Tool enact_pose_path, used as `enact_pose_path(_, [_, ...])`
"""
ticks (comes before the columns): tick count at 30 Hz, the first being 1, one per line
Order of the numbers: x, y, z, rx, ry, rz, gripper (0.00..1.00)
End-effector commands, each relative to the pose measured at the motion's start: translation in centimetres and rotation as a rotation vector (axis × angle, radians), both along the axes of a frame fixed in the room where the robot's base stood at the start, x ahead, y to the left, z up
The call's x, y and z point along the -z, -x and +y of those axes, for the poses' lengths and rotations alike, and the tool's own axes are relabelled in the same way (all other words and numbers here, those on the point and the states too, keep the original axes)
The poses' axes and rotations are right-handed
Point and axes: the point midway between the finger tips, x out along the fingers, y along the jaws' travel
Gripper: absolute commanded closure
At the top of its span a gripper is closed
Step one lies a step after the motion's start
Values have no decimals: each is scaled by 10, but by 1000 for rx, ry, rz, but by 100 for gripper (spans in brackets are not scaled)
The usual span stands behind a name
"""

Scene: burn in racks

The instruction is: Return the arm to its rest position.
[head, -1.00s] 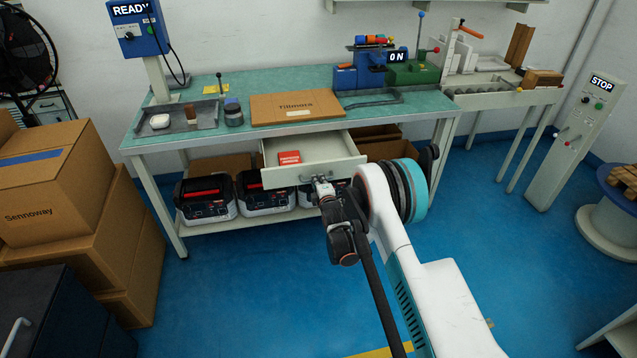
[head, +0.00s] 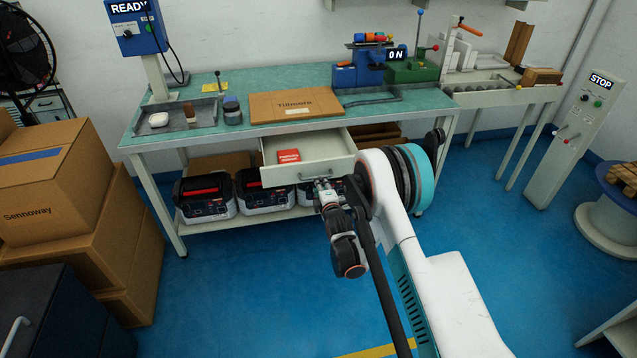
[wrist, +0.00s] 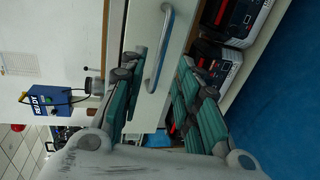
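My gripper (head: 322,186) is in front of the pulled-out drawer (head: 279,177) under the green-topped workbench. In the wrist view my gripper (wrist: 160,98) has its two teal-padded fingers spread apart, with nothing held between them. The drawer's handle (wrist: 159,50) lies ahead of the fingers; I see no contact with it. A red box (head: 288,156) lies in the drawer.
Black-and-white units (head: 206,197) stand on the shelf below the drawer. Cardboard boxes (head: 70,180) are stacked at left, a STOP post (head: 575,140) and a cable spool (head: 610,228) at right. The blue floor (head: 240,280) before the bench is clear.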

Motion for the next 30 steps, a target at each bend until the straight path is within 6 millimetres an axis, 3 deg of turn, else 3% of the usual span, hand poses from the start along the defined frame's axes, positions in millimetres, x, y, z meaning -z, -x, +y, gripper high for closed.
enact_pose_path(7, [-4,20,-6,0,0,0,70])
enact_pose_path(22, [-6,20,-6,2,-2,2,70])
enact_pose_path(26, [-24,17,-12,16,-27,26,70])
enact_pose_path(30, [-63,12,-25,55,-94,84,70])
